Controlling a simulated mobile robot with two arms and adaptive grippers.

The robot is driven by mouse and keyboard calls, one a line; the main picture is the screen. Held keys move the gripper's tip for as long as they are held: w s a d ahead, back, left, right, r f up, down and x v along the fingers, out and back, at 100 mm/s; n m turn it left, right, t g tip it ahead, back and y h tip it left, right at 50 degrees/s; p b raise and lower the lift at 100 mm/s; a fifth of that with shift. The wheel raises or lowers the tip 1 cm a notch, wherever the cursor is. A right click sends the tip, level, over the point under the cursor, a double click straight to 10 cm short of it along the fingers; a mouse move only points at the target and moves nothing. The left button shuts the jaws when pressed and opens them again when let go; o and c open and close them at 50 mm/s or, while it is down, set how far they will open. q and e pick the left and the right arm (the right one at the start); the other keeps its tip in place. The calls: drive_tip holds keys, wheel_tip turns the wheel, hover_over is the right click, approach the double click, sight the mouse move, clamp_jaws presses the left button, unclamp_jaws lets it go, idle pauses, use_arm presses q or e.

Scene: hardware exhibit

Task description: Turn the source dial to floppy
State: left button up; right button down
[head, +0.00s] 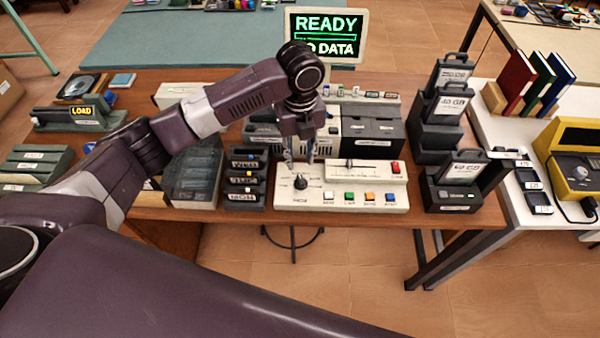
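The dial is a dark knob (300,182) on the left part of a cream control panel (322,201). Marks surround the knob, but their lettering is too small to read, so I cannot tell where it points. My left gripper (299,160) points down just above and behind the knob. Its two fingers are apart, with nothing visible between them. I cannot tell whether a finger touches the knob. My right gripper is out of view.
Coloured buttons (349,197) and a slider (362,168) sit right of the dial. A monitor (327,36) reading "READY" and "NO DATA" stands behind. Labelled dark cartridges (243,180) stand left, dark drive units (457,184) right. The desk's front edge is close.

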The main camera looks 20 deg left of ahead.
sight(300, 177)
use_arm(q)
wheel_tip(300, 177, down, 8)
drive_tip(key=shift+r+p, duration=0.2)
drive_tip(key=shift+p, duration=0.55)
drive_tip(key=shift+c, duration=0.6)
clamp_jaws()
